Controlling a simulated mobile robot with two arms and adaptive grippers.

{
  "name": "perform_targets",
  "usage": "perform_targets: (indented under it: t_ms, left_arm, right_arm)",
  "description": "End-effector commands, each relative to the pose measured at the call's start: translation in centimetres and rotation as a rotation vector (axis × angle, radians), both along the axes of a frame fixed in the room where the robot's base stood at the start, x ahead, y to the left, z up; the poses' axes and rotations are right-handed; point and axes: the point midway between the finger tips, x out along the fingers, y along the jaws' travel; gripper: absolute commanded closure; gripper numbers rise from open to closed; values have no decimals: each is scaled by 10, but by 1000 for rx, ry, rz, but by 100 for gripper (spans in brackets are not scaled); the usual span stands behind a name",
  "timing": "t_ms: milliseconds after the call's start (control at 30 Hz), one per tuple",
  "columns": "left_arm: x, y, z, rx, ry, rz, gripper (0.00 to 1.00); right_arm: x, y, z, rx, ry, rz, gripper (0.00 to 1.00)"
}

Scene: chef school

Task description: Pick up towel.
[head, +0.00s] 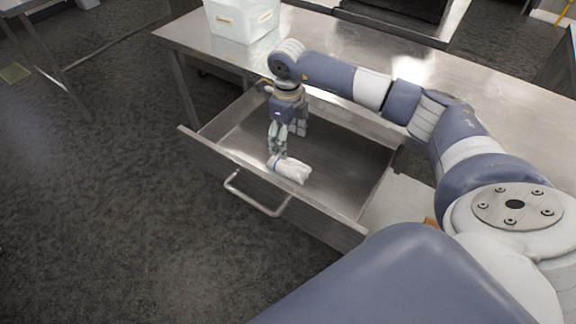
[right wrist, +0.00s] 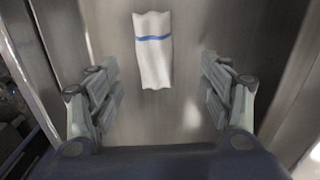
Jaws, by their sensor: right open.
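The towel (head: 291,169) is white and lies on the floor of an open metal drawer (head: 345,172), near its front wall. In the right wrist view the folded towel (right wrist: 153,52) shows a blue stripe across its upper part. My right gripper (head: 278,152) points down into the drawer, at the towel's left end in the head view. In the right wrist view my right gripper (right wrist: 160,95) has its fingers spread wide to either side, with the towel between and beyond them. Nothing is held. My left gripper is not in view.
The drawer's front has a bar handle (head: 256,198) and its side walls rise around the towel. A metal table (head: 420,85) stands above the drawer. A whitish bin (head: 241,22) sits on the table's far left. The dark floor in front is clear.

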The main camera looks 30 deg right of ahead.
Motion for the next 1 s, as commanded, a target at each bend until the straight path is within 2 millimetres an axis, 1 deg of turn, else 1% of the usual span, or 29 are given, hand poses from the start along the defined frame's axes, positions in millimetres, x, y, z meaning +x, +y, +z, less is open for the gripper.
perform_targets:
  t_ms: [33,100,200,367,567,633,733,933,967,1000]
  left_arm:
    - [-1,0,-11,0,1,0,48]
    - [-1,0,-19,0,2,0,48]
    - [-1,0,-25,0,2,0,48]
    - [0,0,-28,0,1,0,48]
    - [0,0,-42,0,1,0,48]
    - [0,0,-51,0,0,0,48]
    - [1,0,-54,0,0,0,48]
    - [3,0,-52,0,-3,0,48]
    - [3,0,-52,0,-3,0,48]
    - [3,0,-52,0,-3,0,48]
  right_arm:
    - [-1,0,-15,1,3,0,28]
    - [-1,1,-26,2,2,1,28]
    - [-1,1,-36,3,0,1,28]
    - [-3,2,-43,3,0,1,28]
    - [-12,5,-73,4,2,2,28]
    - [-11,5,-84,4,1,0,28]
    - [-11,5,-89,4,0,1,28]
    - [-11,5,-88,4,-1,1,28]
    - [-11,5,-88,4,-1,1,31]
    - [-11,5,-88,4,-1,1,40]
